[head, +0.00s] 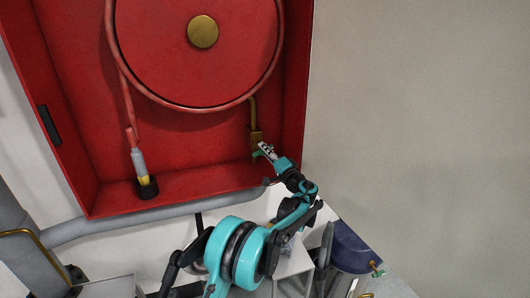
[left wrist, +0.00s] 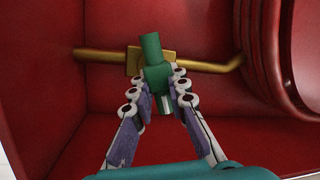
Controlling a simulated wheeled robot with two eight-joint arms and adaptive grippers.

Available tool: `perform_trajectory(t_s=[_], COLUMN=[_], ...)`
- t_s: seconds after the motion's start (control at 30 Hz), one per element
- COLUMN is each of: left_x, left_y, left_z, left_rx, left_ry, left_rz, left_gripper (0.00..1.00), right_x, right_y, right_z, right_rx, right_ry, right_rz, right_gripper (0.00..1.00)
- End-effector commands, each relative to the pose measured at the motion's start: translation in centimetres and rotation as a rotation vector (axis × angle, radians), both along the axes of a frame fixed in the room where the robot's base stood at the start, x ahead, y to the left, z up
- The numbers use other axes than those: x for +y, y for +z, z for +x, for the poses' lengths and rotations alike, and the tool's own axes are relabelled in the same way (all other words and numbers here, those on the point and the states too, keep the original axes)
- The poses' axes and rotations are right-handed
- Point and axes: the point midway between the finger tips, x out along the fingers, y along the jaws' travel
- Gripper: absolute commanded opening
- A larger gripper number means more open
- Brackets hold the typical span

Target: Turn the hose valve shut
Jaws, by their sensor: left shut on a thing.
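The hose valve sits on a brass pipe at the lower right inside the red cabinet. Its brass body (head: 257,137) shows in the head view, with a bit of the green handle (head: 257,154) beside my fingers. In the left wrist view the green handle (left wrist: 152,50) stands in front of the brass body (left wrist: 172,57), with the pipe running out to both sides. My left gripper (head: 265,150) reaches in from below. Its fingers (left wrist: 160,85) are shut on the green handle, one on each side. My right gripper is in neither view.
A red hose reel (head: 195,60) with a brass hub fills the upper cabinet. Its nozzle (head: 140,165) stands in a dark holder at the lower left. The cabinet's right wall (head: 296,90) is close to my gripper. A grey pipe (head: 130,218) runs below the cabinet.

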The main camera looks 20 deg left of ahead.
Motion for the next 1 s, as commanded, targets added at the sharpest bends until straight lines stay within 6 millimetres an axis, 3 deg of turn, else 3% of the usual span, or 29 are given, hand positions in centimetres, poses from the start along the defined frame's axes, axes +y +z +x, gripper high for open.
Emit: perform_trajectory(t_s=[0.4, 1.0], left_x=[-0.04, -0.06], left_y=[-0.4, -0.4], left_z=[0.0, 0.02], left_rx=[0.154, 0.201], left_ry=[0.0, 0.0], left_rz=[0.227, 0.296], left_gripper=[0.0, 0.0], right_x=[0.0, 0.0], right_y=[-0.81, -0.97], right_z=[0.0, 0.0], right_rx=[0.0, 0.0], right_ry=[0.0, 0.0], right_rz=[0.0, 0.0], right_gripper=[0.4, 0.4])
